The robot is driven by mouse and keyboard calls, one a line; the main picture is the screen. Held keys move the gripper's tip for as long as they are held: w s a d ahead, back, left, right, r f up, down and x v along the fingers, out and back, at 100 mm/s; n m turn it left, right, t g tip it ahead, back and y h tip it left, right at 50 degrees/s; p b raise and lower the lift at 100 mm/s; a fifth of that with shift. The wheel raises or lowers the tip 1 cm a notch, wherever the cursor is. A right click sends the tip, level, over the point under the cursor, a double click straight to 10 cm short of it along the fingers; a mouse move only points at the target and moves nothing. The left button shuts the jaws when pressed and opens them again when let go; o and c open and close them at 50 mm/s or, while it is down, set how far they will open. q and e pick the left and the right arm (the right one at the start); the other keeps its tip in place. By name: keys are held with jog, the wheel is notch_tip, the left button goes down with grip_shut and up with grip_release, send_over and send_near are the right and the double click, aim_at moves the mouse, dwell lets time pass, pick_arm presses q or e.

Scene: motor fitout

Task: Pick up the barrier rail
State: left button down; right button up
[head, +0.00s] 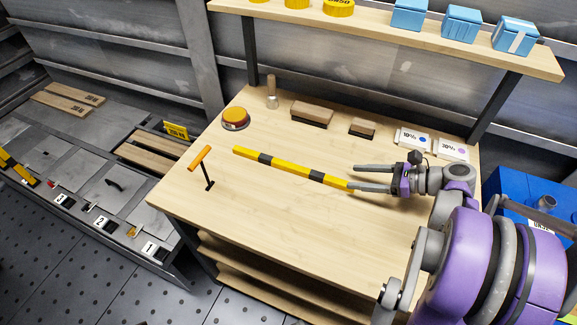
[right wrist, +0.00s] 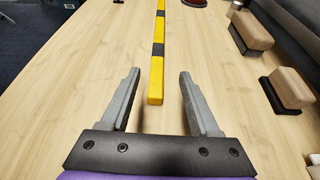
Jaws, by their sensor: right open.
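The barrier rail (head: 292,168) is a long yellow bar with black bands, lying flat on the wooden workbench (head: 290,220). My right gripper (head: 352,177) is open at the rail's right end in the head view. In the right wrist view the rail (right wrist: 159,70) runs away from me, and its near end shows between the two spread fingers of the gripper (right wrist: 157,75). A gap shows on both sides, and neither finger appears to touch it. I cannot tell the gripper's exact height over the bench. My left gripper is not in view.
An orange-handled tool (head: 200,157) stands at the bench's left. An orange-topped round item (head: 235,118), a wooden-handled tool (head: 272,92), brown blocks (head: 312,113) and white cards (head: 413,139) line the back. A shelf (head: 400,37) overhangs there. The bench front is clear.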

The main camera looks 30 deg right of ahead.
aim_at(324, 176)
jog(key=b+x, duration=0.1)
jog(key=x, duration=0.8)
jog(key=shift+a, duration=0.25)
jog(key=shift+c, duration=0.3)
grip_shut()
